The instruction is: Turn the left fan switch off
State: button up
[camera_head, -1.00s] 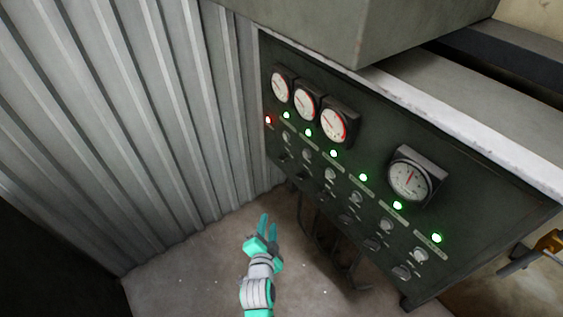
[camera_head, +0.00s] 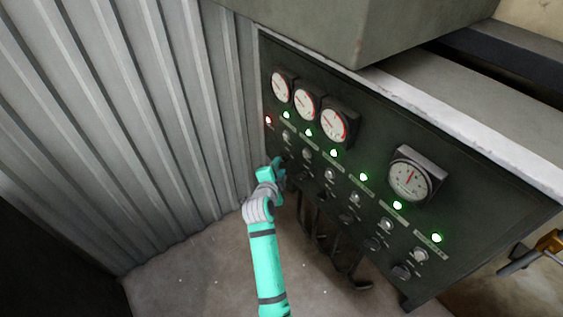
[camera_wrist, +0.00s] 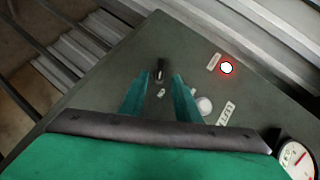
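The dark control panel (camera_head: 375,145) stands against the corrugated wall. In the wrist view, a small black switch (camera_wrist: 160,68) sits on the panel face, between and just beyond my two teal fingertips. My gripper (camera_wrist: 160,86) is open around it, with a gap on both sides; I cannot tell whether either finger touches it. In the head view, my gripper (camera_head: 280,172) is at the panel's lower left corner and hides the leftmost lower switch.
A red lamp (camera_head: 268,120) glows at the panel's upper left, with several green lamps in a row to its right. Silver knobs (camera_head: 330,174) and black switches (camera_head: 345,219) run below. Gauges (camera_head: 334,125) stick out above. Cables (camera_head: 345,262) hang under the panel.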

aim_at(284, 158)
jog(key=shift+x, duration=2.7)
jog(key=shift+c, duration=0.3)
jog(key=c, duration=0.7)
